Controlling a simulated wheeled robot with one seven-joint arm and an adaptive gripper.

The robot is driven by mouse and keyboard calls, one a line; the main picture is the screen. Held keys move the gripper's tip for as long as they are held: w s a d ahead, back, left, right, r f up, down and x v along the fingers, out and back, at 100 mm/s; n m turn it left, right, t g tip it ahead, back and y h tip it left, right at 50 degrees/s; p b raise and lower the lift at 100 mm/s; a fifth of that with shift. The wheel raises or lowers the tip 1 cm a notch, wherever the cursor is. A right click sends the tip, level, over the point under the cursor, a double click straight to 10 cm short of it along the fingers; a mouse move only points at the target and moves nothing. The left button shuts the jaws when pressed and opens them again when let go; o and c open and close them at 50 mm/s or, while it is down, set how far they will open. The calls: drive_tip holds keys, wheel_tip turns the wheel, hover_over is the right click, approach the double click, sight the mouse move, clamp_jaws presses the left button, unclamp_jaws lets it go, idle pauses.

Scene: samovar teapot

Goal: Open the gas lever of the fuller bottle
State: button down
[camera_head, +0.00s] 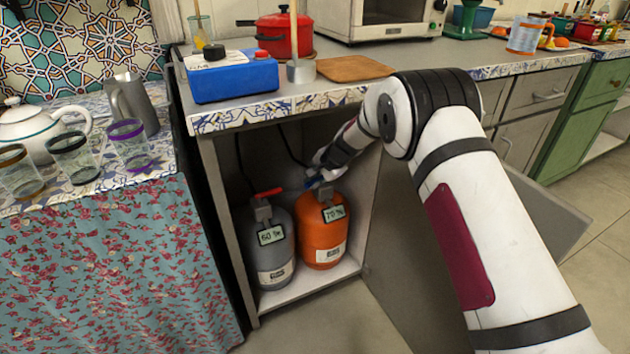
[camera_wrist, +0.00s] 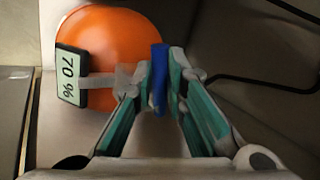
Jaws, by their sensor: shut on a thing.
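The orange gas bottle (camera_head: 322,234) stands at the right inside the open cabinet, with a "70 %" tag (camera_head: 334,214). In the wrist view the orange bottle (camera_wrist: 120,30) and its tag (camera_wrist: 69,75) show behind the fingers. My gripper (camera_head: 320,176) is at the top of this bottle. Its fingers (camera_wrist: 161,75) are shut on the blue lever (camera_wrist: 158,95), which stands upright between them in the wrist view. The grey gas bottle (camera_head: 276,258) stands left of the orange one, with a "60 %" tag (camera_head: 271,235) and a red lever (camera_head: 268,193).
The cabinet's side wall (camera_head: 222,215) and countertop edge (camera_head: 265,110) enclose the bottles. An open cabinet door (camera_head: 555,215) is at the right. A black hose (camera_wrist: 265,84) runs beside the gripper. A blue box (camera_head: 232,80) and a red pot (camera_head: 285,35) stand on the counter.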

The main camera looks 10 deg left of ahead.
drive_tip(key=shift+s+d+n+g+y, duration=0.1)
drive_tip(key=shift+d+n+g+y, duration=0.3)
drive_tip(key=shift+n, duration=0.6)
drive_tip(key=shift+s+d+n+g+y, duration=0.15)
drive_tip(key=shift+d+n+g, duration=0.35)
drive_tip(key=shift+n, duration=0.5)
drive_tip(key=c, duration=1.6)
unclamp_jaws()
drive_tip(key=shift+a, duration=0.1)
